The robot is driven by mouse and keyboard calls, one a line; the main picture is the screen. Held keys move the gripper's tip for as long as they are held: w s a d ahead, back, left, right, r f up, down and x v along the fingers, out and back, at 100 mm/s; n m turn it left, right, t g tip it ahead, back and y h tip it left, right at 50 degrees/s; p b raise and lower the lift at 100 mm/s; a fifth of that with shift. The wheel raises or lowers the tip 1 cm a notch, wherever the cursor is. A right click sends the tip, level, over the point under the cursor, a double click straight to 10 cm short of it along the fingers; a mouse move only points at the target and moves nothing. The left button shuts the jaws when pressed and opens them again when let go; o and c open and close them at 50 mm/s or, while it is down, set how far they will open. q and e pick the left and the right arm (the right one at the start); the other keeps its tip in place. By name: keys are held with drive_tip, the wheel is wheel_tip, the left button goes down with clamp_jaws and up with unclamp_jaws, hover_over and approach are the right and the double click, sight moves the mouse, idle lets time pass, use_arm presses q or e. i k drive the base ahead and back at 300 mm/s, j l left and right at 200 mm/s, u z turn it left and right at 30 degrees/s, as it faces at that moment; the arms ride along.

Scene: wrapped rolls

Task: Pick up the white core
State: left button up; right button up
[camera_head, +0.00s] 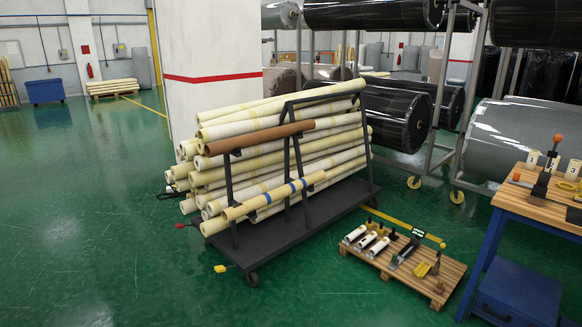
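A dark cart (310,218) in the middle holds a stack of several long cream-white hollow cores (275,150), lying lengthwise between upright posts. A brown core (262,137) lies across the upper near side. A yellowish core with blue bands (272,196) lies lower, at the front posts. Short white cylinders (377,247) lie on a low wooden pallet (428,283) right of the cart. Which one is the white core I cannot tell. Neither of my grippers is in view.
Large dark wrapped rolls (390,112) hang on racks behind the cart. A grey wrapped roll (510,138) is at the right. A blue-legged workbench (540,205) with tools stands at the right edge. A white pillar (215,60) stands behind. Green floor (75,220) at left is clear.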

sight(371, 236)
drive_tip(key=i+z, duration=0.15)
drive_tip(key=i, duration=0.35)
drive_tip(key=i+j+z, duration=0.2)
drive_tip(key=i, duration=0.3)
drive_tip(key=i+j+z, duration=0.15)
drive_tip(key=i, duration=0.3)
drive_tip(key=i+j+z, duration=0.2)
drive_tip(key=i, duration=0.3)
drive_tip(key=i+j+z, duration=0.55)
drive_tip(key=i+j, duration=0.25)
